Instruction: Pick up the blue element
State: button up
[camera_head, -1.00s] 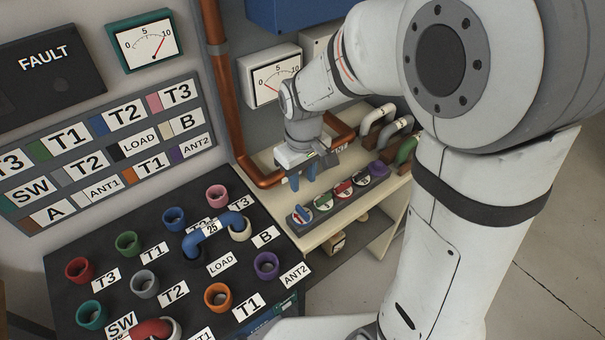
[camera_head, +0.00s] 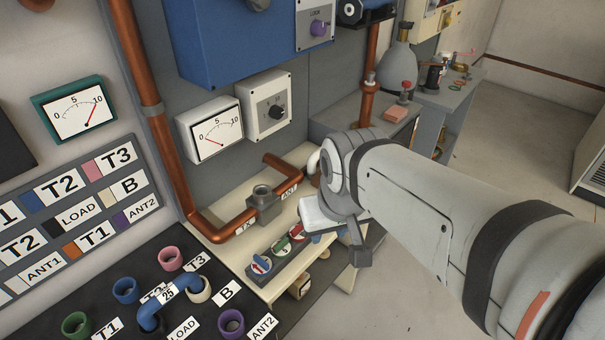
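The blue element (camera_head: 262,264) is a round plug with a blue and white face. It sits at the near left end of a small grey rack (camera_head: 259,286) on the cream shelf. A green element (camera_head: 281,247) and a red element (camera_head: 298,232) sit beside it in the row. My gripper (camera_head: 326,238) is over the far right part of the rack, apart from the blue element. A bit of blue finger shows below its white and grey body. The body hides most of the fingers and the rack's far end, so I cannot tell its opening.
A copper pipe line with a grey socket block (camera_head: 263,205) runs behind the rack. A black panel with coloured sockets and a blue U-link (camera_head: 170,300) is at lower left. Open floor (camera_head: 520,150) lies at right.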

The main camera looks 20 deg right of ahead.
aim_at(261, 266)
jog(key=u, duration=1.05)
jog(key=k, duration=1)
jog(key=u, duration=0.45)
jog(key=i, duration=0.55)
jog(key=u, duration=0.1)
